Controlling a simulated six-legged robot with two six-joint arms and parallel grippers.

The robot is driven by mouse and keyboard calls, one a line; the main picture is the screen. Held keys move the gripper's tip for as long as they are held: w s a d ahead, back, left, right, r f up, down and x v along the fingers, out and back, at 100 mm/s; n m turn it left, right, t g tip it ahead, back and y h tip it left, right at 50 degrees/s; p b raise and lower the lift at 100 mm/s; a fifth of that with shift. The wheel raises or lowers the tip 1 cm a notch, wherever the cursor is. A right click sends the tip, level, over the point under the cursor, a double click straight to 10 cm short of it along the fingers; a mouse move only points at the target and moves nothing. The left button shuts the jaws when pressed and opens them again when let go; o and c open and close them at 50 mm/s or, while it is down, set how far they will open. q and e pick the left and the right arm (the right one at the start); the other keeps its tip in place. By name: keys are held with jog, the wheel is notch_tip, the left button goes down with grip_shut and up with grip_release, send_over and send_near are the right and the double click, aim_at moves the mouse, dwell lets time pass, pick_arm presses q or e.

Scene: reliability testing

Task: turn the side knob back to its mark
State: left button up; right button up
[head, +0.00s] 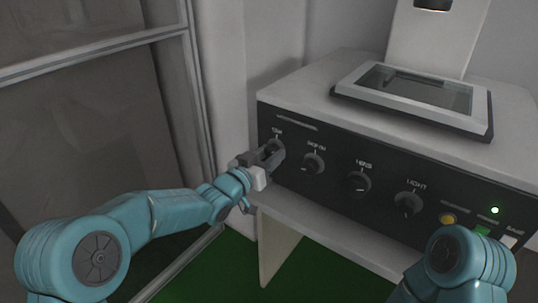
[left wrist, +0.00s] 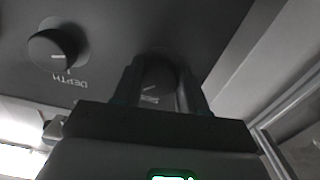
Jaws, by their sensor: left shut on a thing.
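The side knob (left wrist: 158,76) is the leftmost dark round knob on the black front panel (head: 335,150). In the left wrist view it sits between the two fingers of my left gripper (left wrist: 160,88), which is shut on it. A short pale pointer line shows on the knob, tilted, with small pale lettering close by on the panel that is too blurred to read. In the head view my left gripper (head: 271,152) hides most of this knob. My right gripper is out of view; only part of my right arm shows at the lower right.
The depth knob (head: 313,163) is just right of the gripped one. Two more knobs (head: 359,182), (head: 408,204) follow, then a yellow button (head: 447,219) and a lit green lamp (head: 495,210). A framed tray (head: 420,108) lies on top. A glass door (head: 95,130) stands at left.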

pick_arm(q)
jog(key=n, duration=0.4)
jog(key=shift+r+n+p, duration=0.1)
jog(key=shift+n+p, duration=0.2)
jog(key=shift+p, duration=0.1)
jog(key=shift+d+n+p, duration=0.1)
jog(key=shift+n+p, duration=0.5)
jog(key=shift+n, duration=1.9)
jog(key=o, duration=1.1)
jog(key=shift+s, duration=0.1)
jog(key=shift+c, duration=0.2)
jog(key=v, duration=1.6)
jog(key=shift+b, duration=0.35)
jog(key=shift+s, duration=0.1)
